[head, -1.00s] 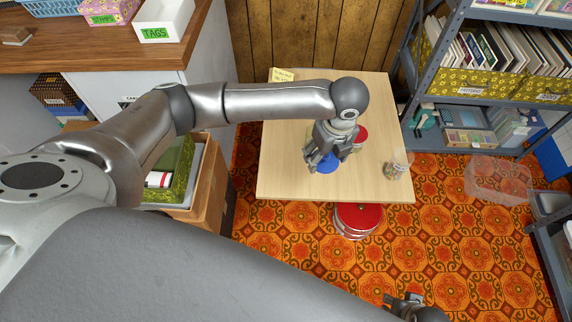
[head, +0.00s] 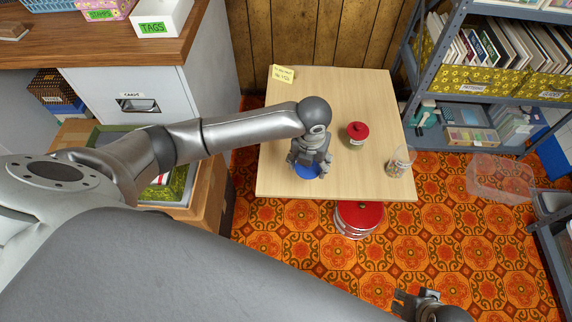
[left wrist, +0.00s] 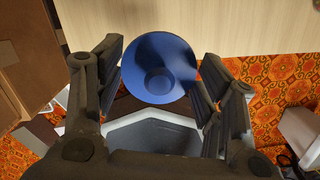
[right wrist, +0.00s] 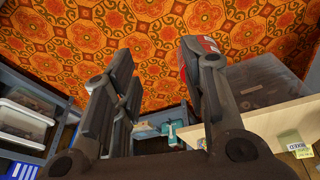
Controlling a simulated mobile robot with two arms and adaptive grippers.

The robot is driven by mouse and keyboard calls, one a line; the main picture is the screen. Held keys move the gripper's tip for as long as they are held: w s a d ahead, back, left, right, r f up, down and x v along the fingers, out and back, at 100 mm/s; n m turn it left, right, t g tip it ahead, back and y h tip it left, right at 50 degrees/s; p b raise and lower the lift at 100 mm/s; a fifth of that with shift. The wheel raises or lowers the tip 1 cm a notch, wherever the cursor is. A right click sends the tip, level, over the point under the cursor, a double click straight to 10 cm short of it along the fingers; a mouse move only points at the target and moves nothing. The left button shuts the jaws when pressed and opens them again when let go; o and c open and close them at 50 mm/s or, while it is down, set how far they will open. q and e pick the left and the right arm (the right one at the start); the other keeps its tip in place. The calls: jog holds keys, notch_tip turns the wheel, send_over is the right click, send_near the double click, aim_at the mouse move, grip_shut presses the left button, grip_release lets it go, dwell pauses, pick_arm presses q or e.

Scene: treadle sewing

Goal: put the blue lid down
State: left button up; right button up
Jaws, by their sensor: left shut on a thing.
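The blue lid (head: 307,173) is at the front left part of the wooden table (head: 350,95), below my left gripper (head: 308,160). In the left wrist view the lid (left wrist: 158,66) sits between the two fingers of my left gripper (left wrist: 165,72), which is shut on it. I cannot tell whether the lid touches the tabletop. My right gripper (head: 412,303) is low over the floor, away from the table. In the right wrist view its fingers (right wrist: 158,58) are spread apart with nothing between them.
A jar with a red lid (head: 358,131) stands right of my left gripper. A clear jar with small colourful contents (head: 399,163) is near the table's right edge. A yellow note (head: 283,73) lies at the back left. A red-topped stool (head: 358,217) is below the front edge.

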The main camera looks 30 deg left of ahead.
aim_at(287, 169)
pick_arm(q)
jog(key=a+f, duration=0.2)
jog(key=w+a+f+b, duration=0.1)
jog(key=a+f, duration=0.1)
jog(key=w+a+f+b, duration=0.1)
jog(key=a+f, duration=0.1)
jog(key=a, duration=0.1)
jog(key=shift+f, duration=0.2)
jog(key=shift+w+a+f+b, duration=0.1)
jog(key=shift+a+f+b, duration=0.2)
jog(key=f, duration=0.2)
jog(key=f+b, duration=0.1)
jog(key=shift+w+a+f, duration=0.1)
jog(key=shift+a+f, duration=0.15)
jog(key=shift+f, duration=0.1)
pick_arm(e)
jog(key=shift+t, duration=0.4)
jog(key=v, duration=0.2)
jog(key=w+v, duration=0.1)
jog(key=v, duration=0.2)
jog(key=shift+r, duration=0.3)
pick_arm(q)
jog(key=shift+r, duration=0.1)
jog(key=o, duration=0.7)
jog(key=shift+o, duration=0.2)
pick_arm(e)
jog(key=shift+w, duration=0.15)
